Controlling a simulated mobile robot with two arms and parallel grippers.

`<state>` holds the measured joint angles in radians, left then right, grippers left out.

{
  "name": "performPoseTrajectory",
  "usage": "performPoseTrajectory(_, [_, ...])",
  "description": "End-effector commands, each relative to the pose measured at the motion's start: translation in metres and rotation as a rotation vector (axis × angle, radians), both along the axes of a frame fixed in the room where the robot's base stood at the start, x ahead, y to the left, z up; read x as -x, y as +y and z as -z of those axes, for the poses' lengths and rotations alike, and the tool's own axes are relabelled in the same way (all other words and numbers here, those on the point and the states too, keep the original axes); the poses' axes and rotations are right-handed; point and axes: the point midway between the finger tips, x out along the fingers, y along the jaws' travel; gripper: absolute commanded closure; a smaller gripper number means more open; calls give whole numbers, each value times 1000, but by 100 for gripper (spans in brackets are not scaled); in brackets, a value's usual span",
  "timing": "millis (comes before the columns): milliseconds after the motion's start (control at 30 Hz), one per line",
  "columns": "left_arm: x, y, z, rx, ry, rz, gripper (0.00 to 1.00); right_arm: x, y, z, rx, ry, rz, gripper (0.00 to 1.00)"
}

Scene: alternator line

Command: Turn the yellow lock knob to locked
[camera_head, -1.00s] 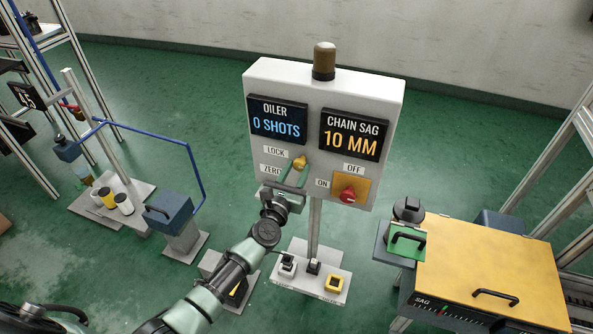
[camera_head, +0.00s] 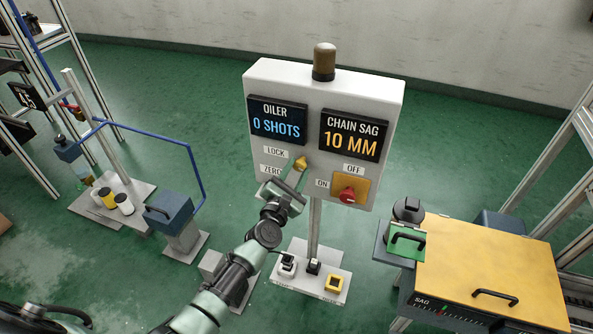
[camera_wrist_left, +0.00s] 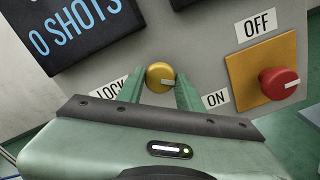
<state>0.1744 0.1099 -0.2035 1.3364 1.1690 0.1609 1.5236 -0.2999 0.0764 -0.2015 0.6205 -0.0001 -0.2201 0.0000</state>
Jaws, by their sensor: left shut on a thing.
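The yellow lock knob (camera_head: 301,163) is on the front of the white control panel (camera_head: 365,98), right of the LOCK label (camera_head: 275,151). In the left wrist view the knob (camera_wrist_left: 160,77) is round with a pale pointer mark on its lower right side. My left gripper (camera_head: 297,172) reaches up to the panel from below and is shut on the knob. In the wrist view its two green fingers (camera_wrist_left: 160,90) stand on either side of the knob. The ZERO label is partly hidden behind the gripper. My right gripper is not in view.
A red knob (camera_head: 348,195) on a yellow plate sits to the right, between ON and OFF labels. Screens above read 0 SHOTS and 10 MM. A yellow-topped bench (camera_head: 480,250) stands at the right. Green floor is open behind the panel.

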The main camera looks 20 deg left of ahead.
Motion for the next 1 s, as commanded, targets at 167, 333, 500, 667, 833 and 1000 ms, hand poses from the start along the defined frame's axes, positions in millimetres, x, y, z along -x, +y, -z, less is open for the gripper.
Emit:
performPoseTrajectory(167, [0, 0, 1, -169, -3, 0, 100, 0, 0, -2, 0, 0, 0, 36])
performPoseTrajectory(333, [0, 0, 1, -332, -8, 0, 100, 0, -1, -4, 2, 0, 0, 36])
performPoseTrajectory(500, [0, 0, 0, -493, -15, 1, 100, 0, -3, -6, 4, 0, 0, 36])
performPoseTrajectory(667, [0, 0, 0, -638, -20, 1, 100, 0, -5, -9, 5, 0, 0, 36])
performPoseTrajectory(833, [0, 0, 1, -772, -24, 2, 100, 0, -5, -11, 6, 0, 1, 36])
performPoseTrajectory(1000, [0, 0, 1, -874, -27, 2, 100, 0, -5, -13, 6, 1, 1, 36])
